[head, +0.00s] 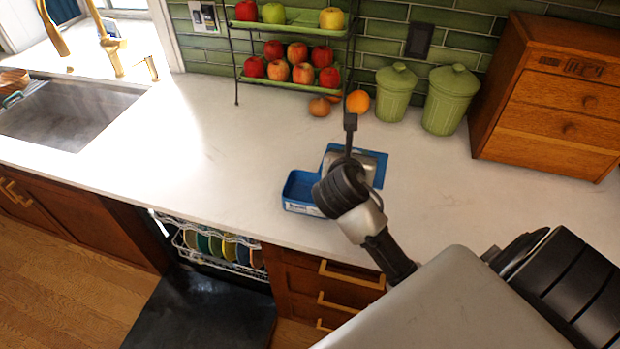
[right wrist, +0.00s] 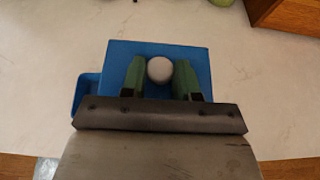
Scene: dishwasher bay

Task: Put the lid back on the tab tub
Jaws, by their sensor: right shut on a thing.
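The tab tub (head: 299,188) is a blue open box with a white label on its front, near the counter's front edge in the head view. Its left end (right wrist: 88,90) shows in the right wrist view. The blue square lid (head: 381,163) overlaps the tub's right part and extends past it to the right. The lid (right wrist: 150,48) has a round white knob (right wrist: 159,69). My right gripper (right wrist: 160,80) is shut on the knob, with a green finger on each side. My arm hides part of the tub and lid; any gap between them is unclear. My left gripper is not in view.
Two green canisters (head: 396,92) and an orange (head: 357,102) stand behind. A fruit rack (head: 290,80) is at the back, a wooden drawer box (head: 555,95) at the right. The sink (head: 65,118) is at left. The dishwasher (head: 205,305) is open below. Counter left of the tub is clear.

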